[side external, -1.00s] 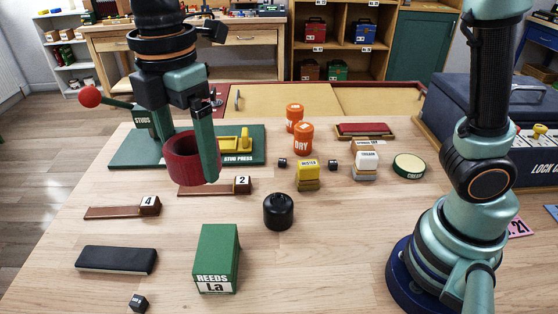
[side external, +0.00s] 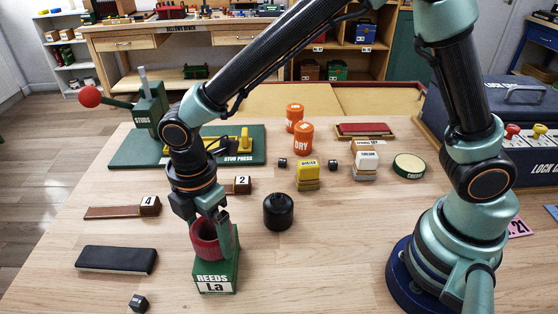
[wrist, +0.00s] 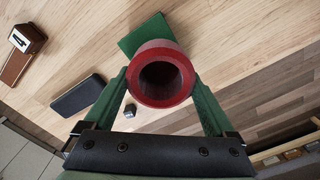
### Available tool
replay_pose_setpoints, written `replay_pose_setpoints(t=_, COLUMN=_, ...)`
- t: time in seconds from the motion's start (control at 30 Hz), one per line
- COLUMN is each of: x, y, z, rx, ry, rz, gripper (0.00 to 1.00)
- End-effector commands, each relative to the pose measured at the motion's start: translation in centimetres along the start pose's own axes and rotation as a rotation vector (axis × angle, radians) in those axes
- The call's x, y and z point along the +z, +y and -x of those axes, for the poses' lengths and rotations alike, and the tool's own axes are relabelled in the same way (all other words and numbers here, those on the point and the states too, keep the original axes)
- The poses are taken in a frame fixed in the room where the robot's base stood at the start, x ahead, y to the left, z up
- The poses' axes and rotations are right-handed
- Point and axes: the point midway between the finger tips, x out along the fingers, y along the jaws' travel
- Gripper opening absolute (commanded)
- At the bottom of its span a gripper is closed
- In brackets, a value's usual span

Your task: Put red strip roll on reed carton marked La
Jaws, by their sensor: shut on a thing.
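The red strip roll (side external: 204,249) is a thick dark-red ring, held upright with its hole facing up. My gripper (side external: 211,232) is shut on it, one finger on each side. In the side view the roll appears over the green reed carton marked La (side external: 229,270) and covers most of its top. I cannot tell whether it touches the carton. In the wrist view the red roll (wrist: 161,101) sits between the fingers of my gripper (wrist: 160,80). Part of the green carton (wrist: 143,31) shows beyond it.
A black pad (side external: 116,260) and a small dark cube (side external: 138,303) lie left of the carton. A black round weight (side external: 278,212) stands to its right. Wooden piece 4 (side external: 122,211) and the green stud press (side external: 150,150) are behind. The table front right of the carton is clear.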

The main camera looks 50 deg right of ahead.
Motion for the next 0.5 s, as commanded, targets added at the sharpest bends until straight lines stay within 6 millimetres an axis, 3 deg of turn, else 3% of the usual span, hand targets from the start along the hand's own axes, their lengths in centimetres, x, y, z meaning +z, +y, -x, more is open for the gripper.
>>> replay_pose_setpoints(t=0.1, x=0.03, y=-0.05, z=-1.02, rx=-0.001, ry=-0.001, rz=0.000, gripper=0.34)
replay_pose_setpoints(t=0.5, x=0.00, y=0.00, z=-1.37, rx=0.001, ry=0.000, rz=0.000, gripper=0.34)
